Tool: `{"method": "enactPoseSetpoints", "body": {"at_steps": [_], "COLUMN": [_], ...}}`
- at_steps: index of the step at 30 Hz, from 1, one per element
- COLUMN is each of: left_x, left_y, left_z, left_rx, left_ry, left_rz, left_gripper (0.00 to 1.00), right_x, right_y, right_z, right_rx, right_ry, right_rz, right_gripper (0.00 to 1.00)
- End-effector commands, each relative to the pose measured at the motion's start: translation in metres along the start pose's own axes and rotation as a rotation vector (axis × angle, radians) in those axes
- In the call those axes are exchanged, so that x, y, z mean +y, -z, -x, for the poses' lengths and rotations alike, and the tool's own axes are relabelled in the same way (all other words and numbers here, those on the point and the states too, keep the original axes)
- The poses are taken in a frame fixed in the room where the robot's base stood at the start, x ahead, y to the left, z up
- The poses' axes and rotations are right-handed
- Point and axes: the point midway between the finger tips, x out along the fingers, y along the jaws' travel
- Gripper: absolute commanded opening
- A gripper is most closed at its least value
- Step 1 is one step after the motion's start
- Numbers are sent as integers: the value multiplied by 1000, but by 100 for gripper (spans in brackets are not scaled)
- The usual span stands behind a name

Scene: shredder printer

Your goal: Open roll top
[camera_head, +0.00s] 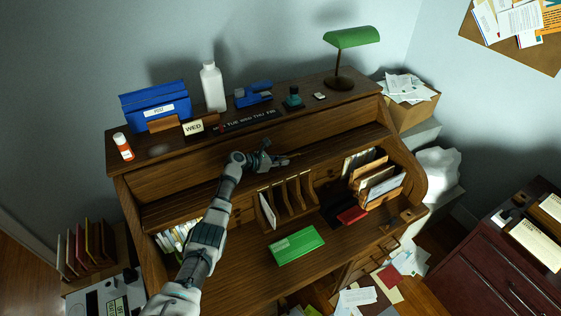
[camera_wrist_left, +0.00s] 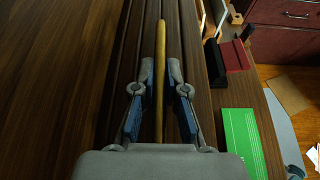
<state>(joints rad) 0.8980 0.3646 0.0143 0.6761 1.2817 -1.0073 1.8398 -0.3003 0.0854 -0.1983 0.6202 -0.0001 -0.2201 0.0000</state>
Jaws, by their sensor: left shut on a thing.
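The wooden roll top (camera_head: 335,143) of the desk is raised, with its lower edge across the upper part of the opening, so the inside shows below it. Its slats (camera_wrist_left: 190,35) also show in the left wrist view. A thin yellowish handle bar (camera_wrist_left: 160,50) runs along them. My left gripper (camera_head: 284,159) is at the middle of the roll top's lower edge. In the left wrist view its two blue-padded fingers (camera_wrist_left: 160,95) are closed on either side of the handle. My right gripper is not in view.
Inside the desk are wooden dividers (camera_head: 288,192), a letter rack (camera_head: 377,186) and a green box (camera_head: 297,245) on the work surface. On top stand a blue file box (camera_head: 156,103), a white bottle (camera_head: 212,87) and a green lamp (camera_head: 352,38). Papers lie on the floor at right.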

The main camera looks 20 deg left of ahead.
Motion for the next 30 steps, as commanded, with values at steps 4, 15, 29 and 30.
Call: {"method": "enactPoseSetpoints", "body": {"at_steps": [4,15,29,30], "left_x": [-2,2,2,2], "left_y": [-9,-2,0,0], "left_z": [-2,3,66,75], "left_rx": [-17,-11,-7,-8], "left_ry": [6,3,2,2], "left_rz": [-3,3,-2,-1], "left_gripper": [22,37,37,37], "right_x": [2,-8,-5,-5], "right_y": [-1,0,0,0], "right_z": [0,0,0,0], "right_rx": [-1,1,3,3], "right_ry": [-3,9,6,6], "right_rz": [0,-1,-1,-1], "right_gripper": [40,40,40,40]}}
